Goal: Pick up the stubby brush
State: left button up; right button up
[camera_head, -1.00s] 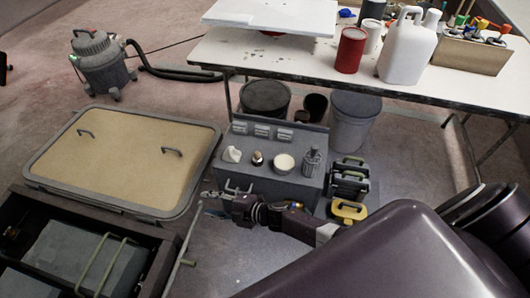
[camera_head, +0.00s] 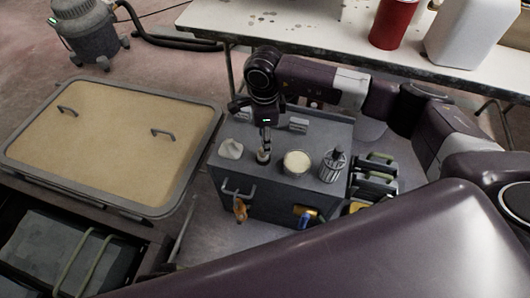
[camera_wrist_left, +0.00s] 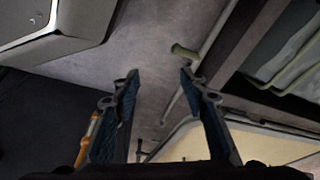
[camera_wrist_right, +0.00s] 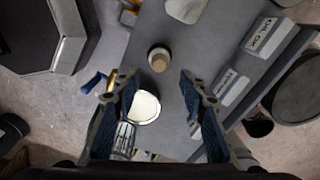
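The stubby brush (camera_head: 263,156), a short upright piece with a dark round body and tan top, appears to stand on the grey box (camera_head: 230,178) between a whitish lump and a round cream-topped tin. In the right wrist view the brush (camera_wrist_right: 159,58) shows from above, just beyond the gap between the fingertips. My right gripper (camera_head: 266,135) points down close above it; its fingers (camera_wrist_right: 158,85) are spread and empty. My left gripper (camera_wrist_left: 160,75) is open and empty over the floor in its wrist view; it is not visible in the head view.
The cream tin (camera_head: 297,163), a grey ribbed bottle (camera_head: 333,165) and the whitish lump (camera_head: 231,148) stand close to the brush. Labelled blocks (camera_wrist_right: 230,87) line the box's back. An orange-handled tool (camera_head: 240,209) hangs at its front. A framed hatch panel (camera_head: 90,140) lies left.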

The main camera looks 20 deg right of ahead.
notch_tip(320, 180, down, 5)
jog(key=shift+a+f, duration=0.15)
jog(key=shift+f, duration=0.05)
jog(key=shift+f+b, duration=0.3)
jog(key=shift+f, duration=0.15)
pick_arm(q)
jog(key=shift+w+r, duration=0.25)
jog(key=shift+r, duration=0.3)
jog(key=shift+w+r, duration=0.2)
jog(key=shift+r, duration=0.35)
pick_arm(e)
jog(key=shift+c, duration=0.6)
grip_shut()
